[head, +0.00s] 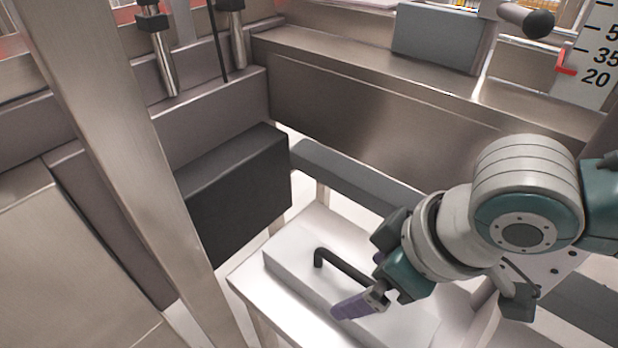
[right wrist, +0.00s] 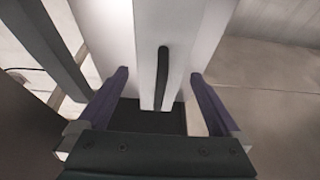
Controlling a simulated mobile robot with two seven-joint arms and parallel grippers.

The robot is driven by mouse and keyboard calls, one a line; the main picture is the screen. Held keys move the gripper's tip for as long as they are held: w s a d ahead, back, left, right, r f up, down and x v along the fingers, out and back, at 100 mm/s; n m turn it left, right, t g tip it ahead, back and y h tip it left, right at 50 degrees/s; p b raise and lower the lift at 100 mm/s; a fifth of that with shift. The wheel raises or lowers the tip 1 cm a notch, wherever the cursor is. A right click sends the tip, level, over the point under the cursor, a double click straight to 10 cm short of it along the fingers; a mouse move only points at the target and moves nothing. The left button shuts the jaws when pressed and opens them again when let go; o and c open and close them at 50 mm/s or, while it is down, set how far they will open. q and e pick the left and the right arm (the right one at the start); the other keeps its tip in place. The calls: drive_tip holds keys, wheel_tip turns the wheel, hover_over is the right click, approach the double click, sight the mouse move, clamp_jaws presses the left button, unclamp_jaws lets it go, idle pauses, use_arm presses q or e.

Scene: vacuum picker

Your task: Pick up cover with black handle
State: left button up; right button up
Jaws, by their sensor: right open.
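The cover (head: 290,262) is a pale, flat rectangular block with a black bar handle (head: 334,262) on its top, lying on a white surface below the machine. My right gripper (head: 362,304) is over the cover near the handle, and it hides part of both. In the right wrist view the black handle (right wrist: 162,72) runs lengthwise on the cover (right wrist: 147,90), between the two open purple fingers (right wrist: 166,102). The fingers are apart from the handle, with nothing held. My left gripper is not in view.
A dark box-shaped block (head: 238,190) hangs on the machine left of the cover. A slanting metal post (head: 130,150) stands at the left front. A grey beam (head: 355,175) runs behind the white surface (head: 245,285), below a wide metal panel (head: 370,110).

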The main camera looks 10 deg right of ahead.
sight(346, 284)
drive_tip(key=x, duration=0.1)
drive_tip(key=b+x, duration=0.1)
drive_tip(key=x, duration=0.1)
drive_tip(key=b+x, duration=0.1)
drive_tip(key=x, duration=0.1)
drive_tip(key=shift+w+a+f, duration=0.1)
drive_tip(key=shift+w+a, duration=0.25)
drive_tip(key=c, duration=1.5)
